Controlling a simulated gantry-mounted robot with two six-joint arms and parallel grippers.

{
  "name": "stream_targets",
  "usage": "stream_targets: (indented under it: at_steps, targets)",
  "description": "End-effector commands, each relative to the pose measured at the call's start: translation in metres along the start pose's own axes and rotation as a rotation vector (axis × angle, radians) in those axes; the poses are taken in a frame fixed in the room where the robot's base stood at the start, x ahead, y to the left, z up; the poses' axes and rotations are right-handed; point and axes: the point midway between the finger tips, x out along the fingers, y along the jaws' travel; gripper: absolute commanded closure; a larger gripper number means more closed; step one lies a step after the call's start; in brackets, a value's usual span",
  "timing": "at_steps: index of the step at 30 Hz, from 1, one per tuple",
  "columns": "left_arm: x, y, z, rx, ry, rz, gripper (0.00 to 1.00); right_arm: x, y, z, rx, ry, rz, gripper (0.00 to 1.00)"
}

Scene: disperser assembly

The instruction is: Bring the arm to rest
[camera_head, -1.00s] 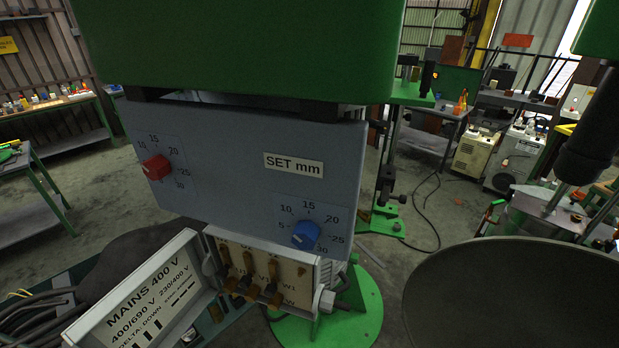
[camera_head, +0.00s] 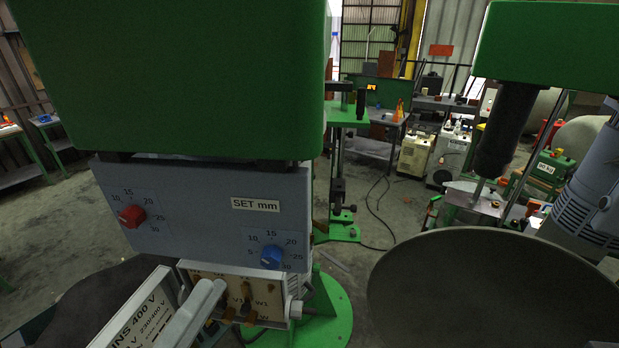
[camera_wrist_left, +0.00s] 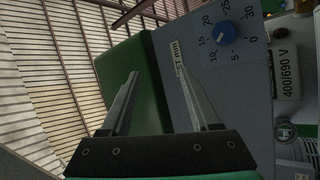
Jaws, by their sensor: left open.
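My left gripper (camera_wrist_left: 158,76) shows in the left wrist view with its two fingers apart and nothing between them. Behind and beside the fingers are a green housing (camera_wrist_left: 142,75) and the grey SET mm panel (camera_wrist_left: 180,95) with its blue knob (camera_wrist_left: 225,33). In the head view, a pale grey rounded piece (camera_head: 193,316), which looks like part of my left arm, stands in front of the terminal box. The gripper's fingers cannot be made out there. My right gripper is in neither view.
In the head view, the panel (camera_head: 195,213) carries a red knob (camera_head: 132,216) and a blue knob (camera_head: 271,256). Below are the terminal box (camera_head: 232,285) and a mains label plate (camera_head: 135,318). A large dark bowl (camera_head: 490,285) fills the lower right.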

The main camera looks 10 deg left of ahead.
Motion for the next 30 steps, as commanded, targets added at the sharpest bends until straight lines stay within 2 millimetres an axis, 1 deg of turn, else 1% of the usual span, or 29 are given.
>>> stream_targets:
  at_steps: [1, 2, 3, 5, 6, 8, 9, 10, 11, 12, 13, 15, 18, 21, 30]
  targets:
    - [0.032, 0.047, -0.005, 0.124, -0.01, 0.069, 0.38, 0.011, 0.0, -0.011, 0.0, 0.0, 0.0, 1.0]
    - [0.046, 0.069, -0.007, 0.204, -0.007, 0.1, 0.38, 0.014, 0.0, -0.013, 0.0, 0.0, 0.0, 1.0]
    - [0.063, 0.098, -0.01, 0.312, 0.007, 0.138, 0.38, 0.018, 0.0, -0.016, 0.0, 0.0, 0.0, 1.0]
    - [0.084, 0.141, -0.017, 0.473, 0.047, 0.188, 0.38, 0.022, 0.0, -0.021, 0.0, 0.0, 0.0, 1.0]
    - [0.095, 0.168, -0.022, 0.58, 0.087, 0.212, 0.38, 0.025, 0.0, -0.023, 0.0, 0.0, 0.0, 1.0]
    - [0.106, 0.206, -0.034, 0.738, 0.163, 0.233, 0.38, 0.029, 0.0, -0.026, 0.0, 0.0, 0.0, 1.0]
    - [0.11, 0.229, -0.043, 0.843, 0.223, 0.233, 0.38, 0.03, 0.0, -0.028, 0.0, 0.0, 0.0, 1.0]
    - [0.111, 0.243, -0.052, 0.924, 0.275, 0.221, 0.38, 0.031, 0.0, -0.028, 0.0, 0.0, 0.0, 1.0]
    - [0.111, 0.253, -0.061, 1.001, 0.325, 0.197, 0.38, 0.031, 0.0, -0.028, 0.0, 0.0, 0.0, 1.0]
    - [0.107, 0.257, -0.074, 1.093, 0.382, 0.152, 0.38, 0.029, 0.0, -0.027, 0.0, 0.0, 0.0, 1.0]
    - [0.105, 0.256, -0.082, 1.152, 0.414, 0.109, 0.38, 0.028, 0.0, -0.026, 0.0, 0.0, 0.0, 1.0]
    - [0.101, 0.247, -0.096, 1.261, 0.458, 0.008, 0.38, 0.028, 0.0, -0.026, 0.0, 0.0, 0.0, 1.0]
    - [0.098, 0.238, -0.107, 1.373, 0.482, -0.089, 0.38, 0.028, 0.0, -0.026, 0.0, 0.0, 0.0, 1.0]
    - [0.099, 0.237, -0.107, 1.401, 0.477, -0.097, 0.38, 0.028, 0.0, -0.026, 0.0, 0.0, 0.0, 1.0]
    - [0.099, 0.237, -0.107, 1.397, 0.475, -0.095, 0.38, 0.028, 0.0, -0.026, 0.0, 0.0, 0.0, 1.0]
